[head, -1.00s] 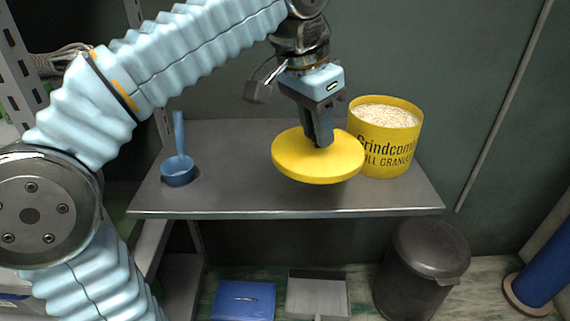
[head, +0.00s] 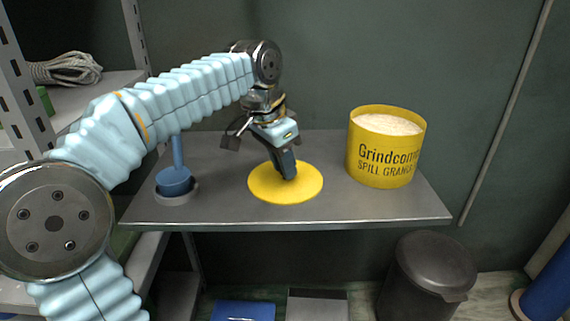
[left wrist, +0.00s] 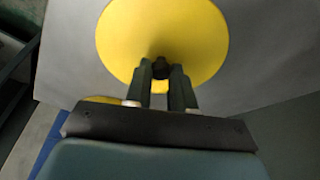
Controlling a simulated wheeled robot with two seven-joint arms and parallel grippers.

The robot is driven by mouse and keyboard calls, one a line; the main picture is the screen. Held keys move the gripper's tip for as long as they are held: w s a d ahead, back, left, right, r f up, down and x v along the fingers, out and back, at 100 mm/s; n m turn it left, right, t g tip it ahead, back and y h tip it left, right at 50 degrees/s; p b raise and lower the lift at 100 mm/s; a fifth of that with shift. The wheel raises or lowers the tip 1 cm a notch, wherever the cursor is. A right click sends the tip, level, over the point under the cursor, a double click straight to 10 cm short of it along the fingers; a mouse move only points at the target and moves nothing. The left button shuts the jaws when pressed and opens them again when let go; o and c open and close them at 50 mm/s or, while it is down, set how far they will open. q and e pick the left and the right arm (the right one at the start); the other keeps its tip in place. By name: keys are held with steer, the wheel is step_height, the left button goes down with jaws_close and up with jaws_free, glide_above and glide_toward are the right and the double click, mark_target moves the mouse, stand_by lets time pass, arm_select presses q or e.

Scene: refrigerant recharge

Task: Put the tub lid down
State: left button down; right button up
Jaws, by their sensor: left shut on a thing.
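The yellow round tub lid (head: 262,187) is level at the middle of the grey metal shelf (head: 225,208), on it or just above it; I cannot tell which. My left gripper (head: 288,176) points down and is shut on the lid's dark knob. In the left wrist view the lid (left wrist: 185,30) lies beyond the gripper (left wrist: 162,72), whose fingers close around the knob. The open yellow tub (head: 385,150) of pale granules stands upright to the right, apart from the lid. My right gripper is not in view.
A blue scoop (head: 174,180) stands at the shelf's left end, left of the lid. Bare shelf lies between the scoop and the lid. A dark bin (head: 430,275) and a blue box (head: 243,310) are below the shelf.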

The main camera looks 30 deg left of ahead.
mark_target(272, 183)
arm_select(q)
steer(key=shift+f, duration=0.1)
steer(key=c, duration=1)
jaws_free()
steer(key=shift+o, duration=0.2)
steer(key=shift+r, duration=0.4)
steer(key=p+v, duration=0.3)
steer(key=v, duration=0.8)
steer(key=shift+r, duration=0.3)
